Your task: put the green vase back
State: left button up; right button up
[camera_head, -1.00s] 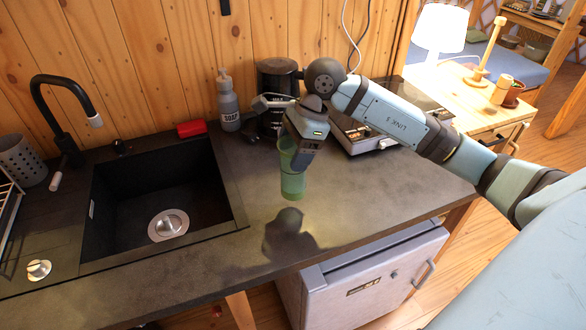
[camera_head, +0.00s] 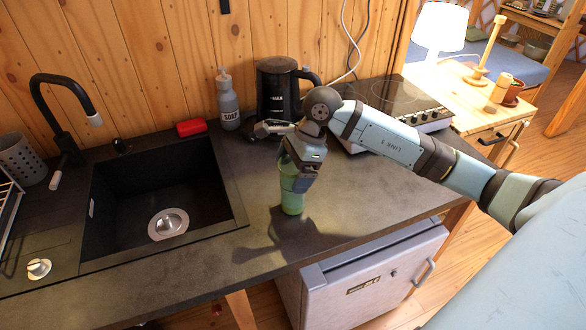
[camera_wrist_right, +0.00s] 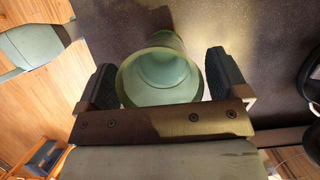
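The green vase (camera_head: 292,203) is upright over the counter in front of the kettle, to the right of the sink. Its base is at or very near the counter top; I cannot tell if it touches. My right gripper (camera_head: 297,178) comes down on it from above and covers much of its upper part. In the right wrist view the vase's round open mouth (camera_wrist_right: 160,78) lies between the two dark fingers (camera_wrist_right: 162,80), which are close against its sides. The gripper appears shut on the vase. My left gripper is not in view.
The black sink (camera_head: 160,190) is to the left. A grey soap bottle (camera_head: 228,102), a red sponge (camera_head: 191,127) and a black kettle (camera_head: 277,90) stand behind. A cooktop (camera_head: 390,98) is at the back right. The counter right of the vase is clear.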

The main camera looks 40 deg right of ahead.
jog(key=shift+r, duration=0.2)
jog(key=v, duration=1.2)
jog(key=shift+d+f, duration=0.1)
jog(key=shift+f, duration=0.05)
